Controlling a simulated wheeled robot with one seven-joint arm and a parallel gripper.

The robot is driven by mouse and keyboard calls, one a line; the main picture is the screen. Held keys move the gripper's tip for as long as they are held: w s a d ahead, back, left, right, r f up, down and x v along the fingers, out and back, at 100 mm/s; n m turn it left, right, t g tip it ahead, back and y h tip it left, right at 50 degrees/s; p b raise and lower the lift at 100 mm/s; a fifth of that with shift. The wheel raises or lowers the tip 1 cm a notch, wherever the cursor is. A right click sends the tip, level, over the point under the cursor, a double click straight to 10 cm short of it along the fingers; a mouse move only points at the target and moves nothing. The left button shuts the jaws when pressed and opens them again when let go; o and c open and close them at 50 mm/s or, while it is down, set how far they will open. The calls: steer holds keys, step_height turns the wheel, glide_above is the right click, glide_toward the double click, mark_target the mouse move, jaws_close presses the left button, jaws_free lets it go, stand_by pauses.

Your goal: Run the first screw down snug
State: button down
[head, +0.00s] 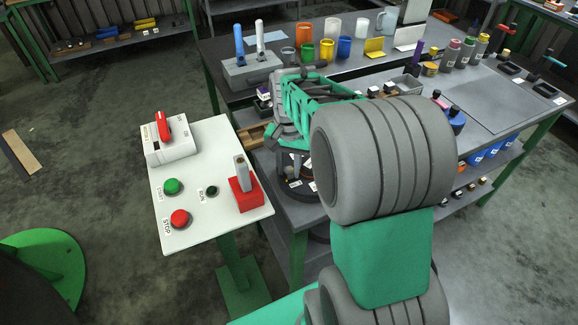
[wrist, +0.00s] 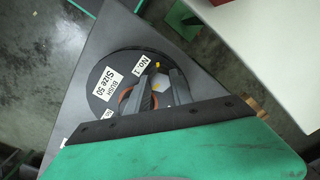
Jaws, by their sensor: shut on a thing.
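My gripper (wrist: 161,82) points down over a round dark fixture (wrist: 103,78) in the wrist view. The fixture bears white labels, "No. 1" and "BUSH Size 50". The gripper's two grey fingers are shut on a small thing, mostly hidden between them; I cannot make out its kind. A pale six-sided face, small yellow bits and an orange-brown ring (wrist: 125,98) show around the fingertips. In the head view the fixture (head: 297,187) is partly hidden by my arm. No screw can be told apart, nor whether the held thing touches one.
A white control table (head: 222,142) with a red-handled switch box (head: 171,139), green and red buttons and a red block (head: 245,193) stands left of the fixture. Behind are a grey holder (head: 252,69) with blue and white handles, and several coloured cups. Bottles stand at right.

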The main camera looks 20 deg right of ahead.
mark_target(289, 170)
steer(key=shift+w, duration=0.1)
steer(key=c, duration=1.1)
jaws_free()
steer(key=shift+r, duration=0.1)
step_height(289, 170, up, 8)
steer(key=shift+f, duration=0.15)
